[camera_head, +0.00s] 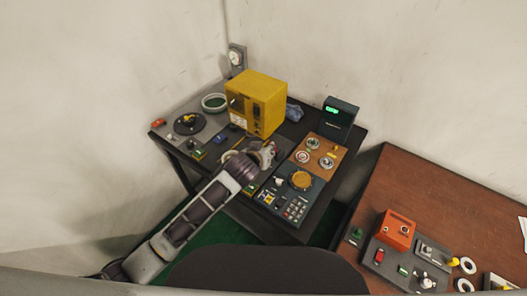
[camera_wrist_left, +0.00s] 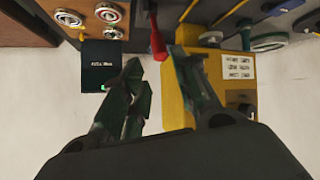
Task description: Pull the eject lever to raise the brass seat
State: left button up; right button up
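In the wrist view, a red-tipped lever (camera_wrist_left: 157,40) stands in front of my left gripper (camera_wrist_left: 160,72), whose dark fingers are spread apart. The red grip lies in line with the gap between the fingertips; I cannot tell whether they touch it. In the head view, my left gripper (camera_head: 267,155) is over the table in front of the yellow box, and it hides the lever area. A gold-coloured round disc (camera_head: 301,180), possibly the brass seat, lies on the dark keypad panel to its right. My right gripper is not in view.
The yellow box (camera_head: 257,103) stands just behind my gripper and also shows in the wrist view (camera_wrist_left: 177,105). A dark display box (camera_head: 340,115) and a brown panel with rings (camera_head: 318,155) are to the right. A brown table (camera_head: 440,190) stands at the lower right.

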pick_arm(q)
jog(key=shift+v, duration=1.1)
